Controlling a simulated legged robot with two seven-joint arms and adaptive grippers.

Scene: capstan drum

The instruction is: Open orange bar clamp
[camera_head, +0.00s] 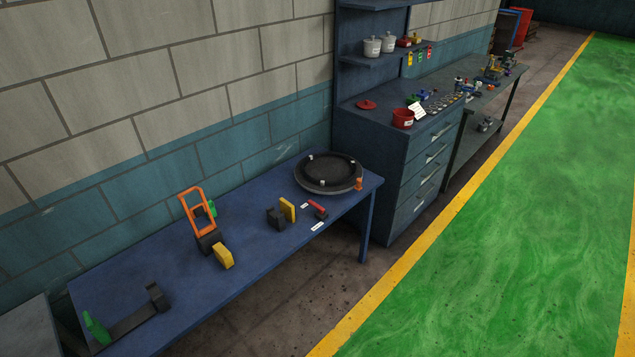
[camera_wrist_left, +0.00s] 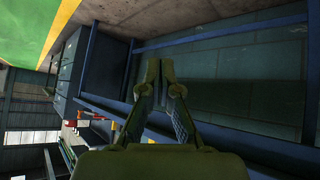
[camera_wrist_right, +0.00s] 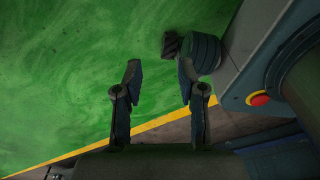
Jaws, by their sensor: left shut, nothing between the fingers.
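In the head view, an orange U-shaped frame (camera_head: 193,213) stands upright on a black base (camera_head: 209,241) on the blue table. A yellow block (camera_head: 223,257) sits at the front of that base. This looks like the orange clamp, but I cannot tell its jaw state. A small orange piece (camera_head: 359,184) also stands at the rim of the round black drum (camera_head: 328,188). My left gripper (camera_wrist_left: 162,72) is shut and empty, facing blue bars and the teal wall. My right gripper (camera_wrist_right: 158,76) is open and empty above the floor. Neither gripper shows in the head view.
A black bar with a green handle (camera_head: 95,327) lies at the table's near left. A yellow-and-black piece (camera_head: 287,210) and a red-handled piece (camera_head: 317,207) lie near the drum. A blue drawer cabinet (camera_head: 395,170) stands beyond the table (camera_head: 150,250). The green floor (camera_head: 500,250) is clear.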

